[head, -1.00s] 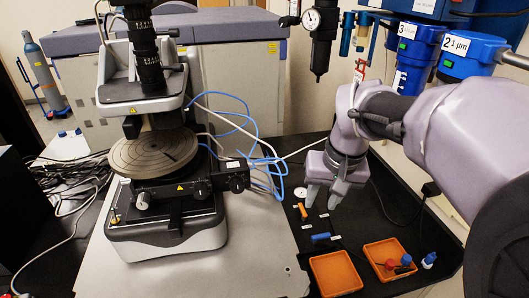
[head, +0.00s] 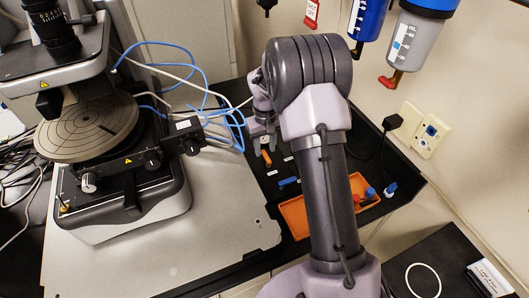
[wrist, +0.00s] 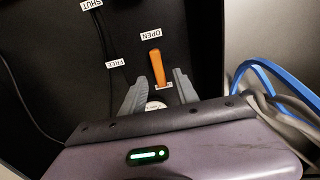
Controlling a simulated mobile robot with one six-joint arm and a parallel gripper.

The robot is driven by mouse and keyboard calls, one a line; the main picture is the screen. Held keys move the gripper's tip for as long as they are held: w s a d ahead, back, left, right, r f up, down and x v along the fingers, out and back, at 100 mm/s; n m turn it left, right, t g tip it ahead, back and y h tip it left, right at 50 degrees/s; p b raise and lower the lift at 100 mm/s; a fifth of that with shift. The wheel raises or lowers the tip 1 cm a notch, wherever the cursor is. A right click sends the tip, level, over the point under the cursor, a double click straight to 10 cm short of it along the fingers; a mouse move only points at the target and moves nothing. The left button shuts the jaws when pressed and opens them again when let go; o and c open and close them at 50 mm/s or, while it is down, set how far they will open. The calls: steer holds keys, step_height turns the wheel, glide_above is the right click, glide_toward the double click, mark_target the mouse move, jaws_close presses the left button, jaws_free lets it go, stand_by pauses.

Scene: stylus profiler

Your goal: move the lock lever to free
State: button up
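An orange lever (head: 266,158) stands on the black panel; it also shows in the wrist view (wrist: 157,67). A FREE label (wrist: 116,63) lies to its left in the wrist view, and a small label, too small to read, sits at its lower end. An OPEN label (wrist: 151,35) is above it. My gripper (wrist: 160,76) is open, with one finger on each side of the lever in the picture. Contact is not visible, and I cannot tell the height gap. In the head view my gripper (head: 262,142) is just behind the orange lever, partly hidden by my arm.
A blue lever (head: 289,182) lies near the orange one. An orange tray (head: 294,218) and small bottles (head: 389,189) are nearby. Blue cables (head: 236,130) run left of my gripper. The profiler (head: 125,205) stands at left.

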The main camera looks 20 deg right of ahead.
steer(key=shift+f, duration=0.85)
steer(key=shift+c, duration=0.3)
jaws_close()
